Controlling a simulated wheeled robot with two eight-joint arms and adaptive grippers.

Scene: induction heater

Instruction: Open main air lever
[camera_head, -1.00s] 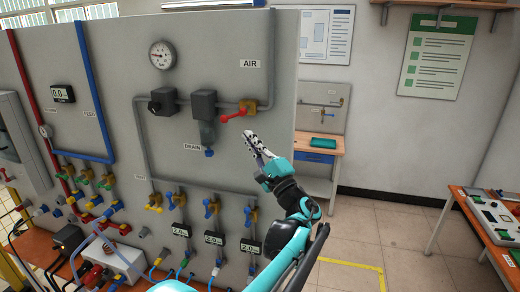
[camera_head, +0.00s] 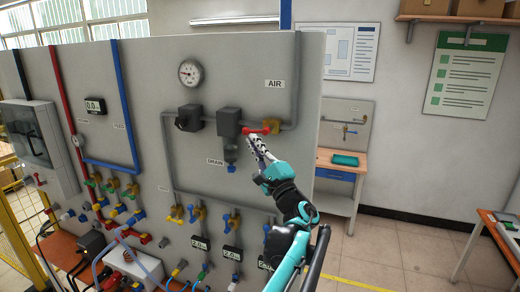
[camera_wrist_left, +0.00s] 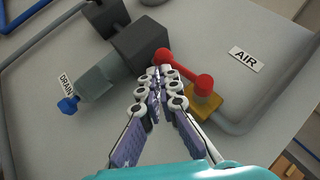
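The main air lever (camera_head: 258,130) is red with rounded ends. It sits on a yellow valve (camera_head: 273,127) below the AIR label (camera_head: 275,84) on the grey panel. It points left from the valve, roughly along the pipe. My left gripper (camera_head: 253,139) is just below the lever's free end. In the left wrist view, the red lever (camera_wrist_left: 185,70) lies just past the fingertips (camera_wrist_left: 160,73), which are close together with nothing seen between them. Whether they touch the lever is unclear. My right gripper is out of view.
A dark block (camera_head: 229,122) and the blue drain knob (camera_head: 231,169) are left of the lever. A pressure gauge (camera_head: 190,72) is higher up. Several small valves line the panel's lower part. A workbench (camera_head: 335,206) stands behind on the right, with open floor before it.

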